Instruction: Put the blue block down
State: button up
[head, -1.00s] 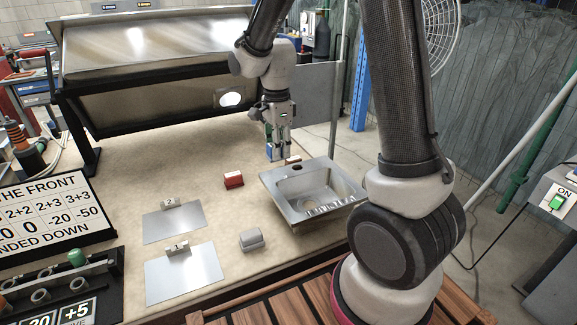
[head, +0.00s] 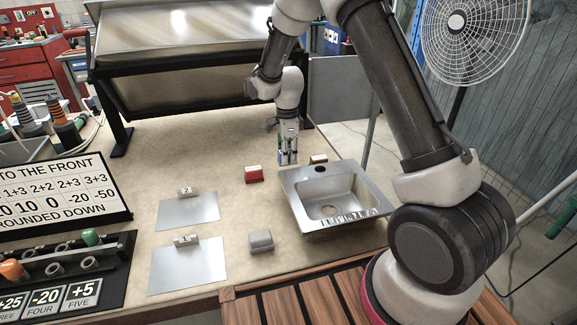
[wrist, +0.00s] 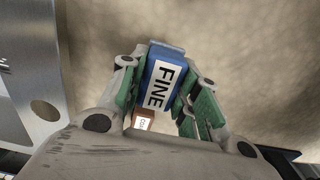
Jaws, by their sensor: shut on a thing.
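The blue block (wrist: 160,80), with a white "FINE" label, is between the fingers of my gripper (wrist: 155,100) in the wrist view. My gripper is shut on it. In the head view my gripper (head: 288,155) points down behind the sink's back left corner, and only a little blue shows between its fingers. I cannot tell for sure whether the block touches the table.
A red block (head: 254,174) stands left of the sink (head: 295,196). A small brown block (head: 318,159) is behind the sink. A grey block (head: 261,240) and two metal plates, (head: 170,213) and (head: 165,272), lie nearer. Open table surrounds the gripper's left.

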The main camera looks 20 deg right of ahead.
jog(key=shift+f, duration=2.2)
jog(key=shift+f, duration=0.1)
jog(key=o, duration=1.1)
jog(key=shift+o, duration=0.2)
